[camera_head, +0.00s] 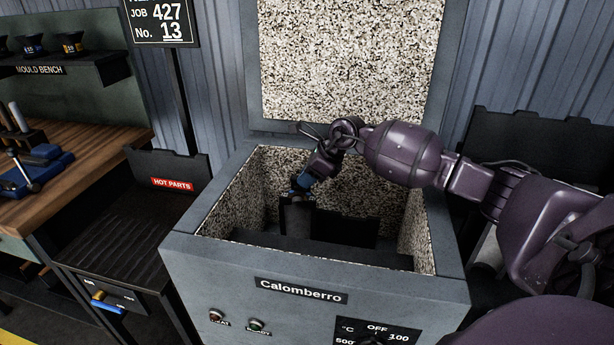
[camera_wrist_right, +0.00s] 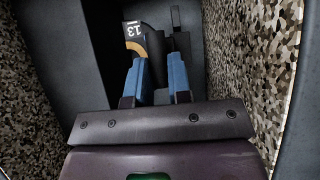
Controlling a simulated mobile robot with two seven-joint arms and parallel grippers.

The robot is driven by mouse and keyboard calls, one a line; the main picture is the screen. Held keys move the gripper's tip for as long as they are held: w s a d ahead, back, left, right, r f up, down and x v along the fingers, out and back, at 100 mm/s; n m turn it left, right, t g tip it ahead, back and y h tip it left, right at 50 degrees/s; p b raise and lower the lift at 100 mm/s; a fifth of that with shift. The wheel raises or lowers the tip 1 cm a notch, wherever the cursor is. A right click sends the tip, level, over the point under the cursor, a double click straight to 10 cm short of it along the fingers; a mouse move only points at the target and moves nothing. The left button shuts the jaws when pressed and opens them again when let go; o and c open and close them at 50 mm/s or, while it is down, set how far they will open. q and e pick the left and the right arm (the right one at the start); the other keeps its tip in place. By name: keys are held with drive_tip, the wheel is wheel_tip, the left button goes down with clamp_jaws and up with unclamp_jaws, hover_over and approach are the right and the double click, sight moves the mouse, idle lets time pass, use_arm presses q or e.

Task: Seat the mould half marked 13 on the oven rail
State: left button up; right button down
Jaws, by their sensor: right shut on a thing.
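The open oven (camera_head: 300,292), labelled Calomberro, stands in the middle of the head view. My right gripper (camera_head: 300,188) reaches down inside its chamber. In the right wrist view its blue fingers (camera_wrist_right: 157,65) are shut on the mould half marked 13 (camera_wrist_right: 134,32), whose white number and tan band show by the left fingertip. In the head view a dark grey rounded body (camera_head: 295,218) shows right below the fingers. A dark upright plate (camera_head: 345,230) stands beside it in the chamber; I cannot tell if it is the rail. Contact between mould half and rail is hidden. My left gripper is out of view.
The speckled oven lid (camera_head: 345,60) stands open behind. The chamber walls (camera_head: 415,225) rise close around my right gripper. A dark stand labelled HOT PARTS (camera_head: 130,215) is left of the oven, and the wooden mould bench (camera_head: 70,155) is further left. A sign (camera_head: 163,22) reads job 427, No. 13.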

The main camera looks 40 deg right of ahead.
drive_tip(key=shift+w+r, duration=0.15)
drive_tip(key=shift+r, duration=0.25)
drive_tip(key=c, duration=1.1)
unclamp_jaws()
drive_tip(key=shift+o, duration=0.6)
drive_tip(key=shift+f, duration=0.1)
drive_tip(key=shift+s+f, duration=0.25)
drive_tip(key=shift+f, duration=0.25)
drive_tip(key=shift+r, duration=0.1)
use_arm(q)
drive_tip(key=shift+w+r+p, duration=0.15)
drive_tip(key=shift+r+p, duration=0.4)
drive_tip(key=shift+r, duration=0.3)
use_arm(e)
drive_tip(key=v, duration=1.1)
drive_tip(key=shift+r, duration=0.2)
